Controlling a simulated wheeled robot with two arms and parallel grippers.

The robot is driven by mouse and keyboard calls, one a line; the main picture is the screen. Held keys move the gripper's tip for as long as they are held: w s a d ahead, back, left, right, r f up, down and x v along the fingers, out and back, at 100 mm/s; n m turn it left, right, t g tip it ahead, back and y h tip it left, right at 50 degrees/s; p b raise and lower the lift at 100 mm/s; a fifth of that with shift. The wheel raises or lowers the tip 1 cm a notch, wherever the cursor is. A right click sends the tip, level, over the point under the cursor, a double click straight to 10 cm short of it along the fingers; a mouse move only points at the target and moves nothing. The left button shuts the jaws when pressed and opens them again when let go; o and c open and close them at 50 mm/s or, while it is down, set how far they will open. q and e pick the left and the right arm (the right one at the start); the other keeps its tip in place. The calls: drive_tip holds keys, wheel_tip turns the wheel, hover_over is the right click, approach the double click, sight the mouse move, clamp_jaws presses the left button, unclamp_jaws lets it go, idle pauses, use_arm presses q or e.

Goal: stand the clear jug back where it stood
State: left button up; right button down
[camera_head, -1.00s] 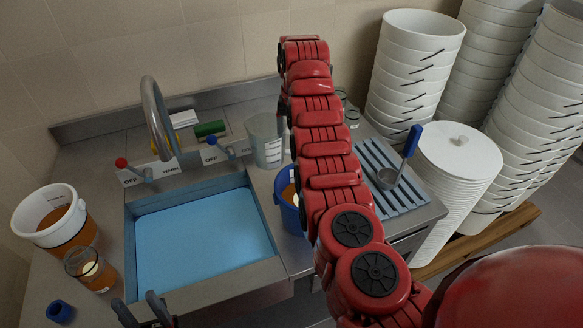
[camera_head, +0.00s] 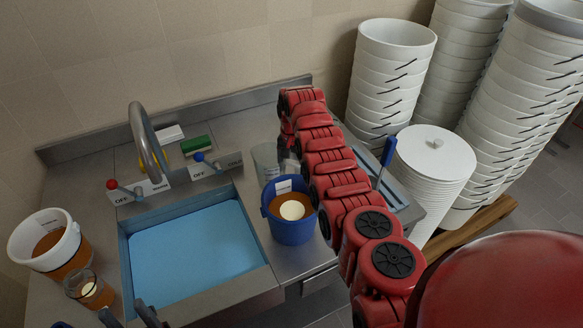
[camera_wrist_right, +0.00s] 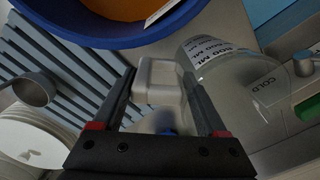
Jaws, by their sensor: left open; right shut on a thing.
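The clear jug (camera_head: 265,158) is on the counter's back part, between the cold tap and my right arm, behind the blue bucket. It looks upright; I cannot tell whether its base touches the counter. In the right wrist view the jug (camera_wrist_right: 235,85), with its volume label, is at the right. My right gripper (camera_wrist_right: 163,95) is shut on its pale handle (camera_wrist_right: 158,78). In the head view my arm hides this gripper and part of the jug. My left gripper (camera_head: 128,316) is open and empty at the bottom edge, in front of the sink.
The blue bucket (camera_head: 292,226) stands close in front of the jug. The sink (camera_head: 195,250) lies left. A white bucket (camera_head: 45,245) and a glass beaker (camera_head: 90,290) are far left. A green sponge (camera_head: 197,145) lies behind the taps. White bucket stacks (camera_head: 390,75) stand right.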

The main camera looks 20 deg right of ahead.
drive_tip(key=shift+f, duration=1.05)
unclamp_jaws()
drive_tip(key=shift+r, duration=0.25)
drive_tip(key=shift+w, duration=0.1)
drive_tip(key=shift+r, duration=0.35)
wheel_tip(320, 180, up, 8)
drive_tip(key=b, duration=0.4)
drive_tip(key=shift+s+d+r+p, duration=0.1)
drive_tip(key=shift+r+p, duration=0.15)
drive_tip(key=shift+r, duration=0.55)
drive_tip(key=shift+s+d+r+p, duration=0.1)
drive_tip(key=shift+r+p, duration=0.15)
drive_tip(key=shift+r, duration=0.55)
drive_tip(key=shift+a, duration=0.1)
